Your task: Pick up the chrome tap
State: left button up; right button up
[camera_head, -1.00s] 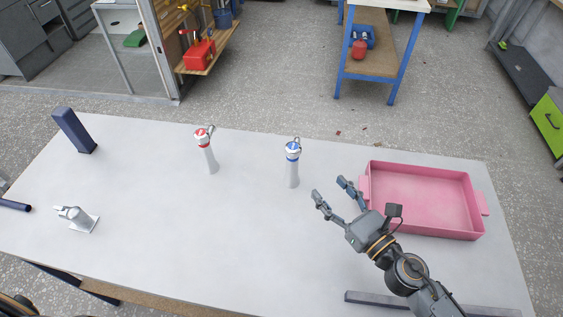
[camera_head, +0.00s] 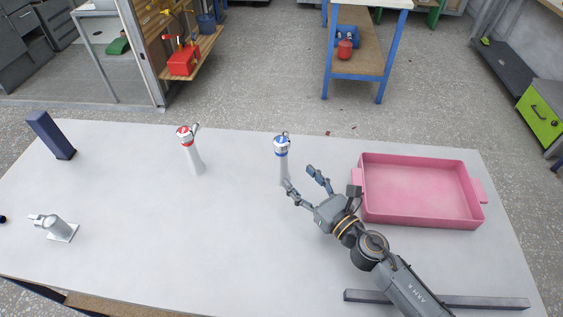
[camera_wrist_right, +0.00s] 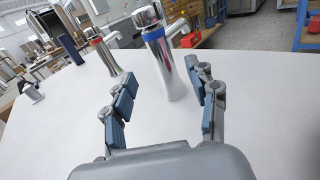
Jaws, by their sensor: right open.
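Three taps stand on the grey table (camera_head: 235,245). A chrome tap with a blue ring (camera_head: 282,160) stands upright near the middle of the far edge. A similar tap with a red ring (camera_head: 190,152) stands to its left. A low silver tap on a square base (camera_head: 56,228) is at the far left. My right gripper (camera_head: 300,178) is open and empty, just in front and to the right of the blue-ringed tap. In the right wrist view, the blue-ringed tap (camera_wrist_right: 168,62) shows between and beyond the open fingers (camera_wrist_right: 163,82). My left gripper is out of view.
A pink tray (camera_head: 420,215) sits empty at the right. A dark block (camera_head: 52,136) stands at the back left. A dark grey bar (camera_head: 480,302) lies near the front right. The table's middle front is clear.

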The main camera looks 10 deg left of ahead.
aim_at(285, 163)
jog(key=shift+f+p+x, duration=0.15)
jog(key=shift+x, duration=1.55)
jog(key=shift+f+p+x, duration=0.15)
jog(key=shift+x, duration=1.55)
jog(key=shift+c, duration=0.4)
grip_shut()
jog(key=shift+r, duration=0.15)
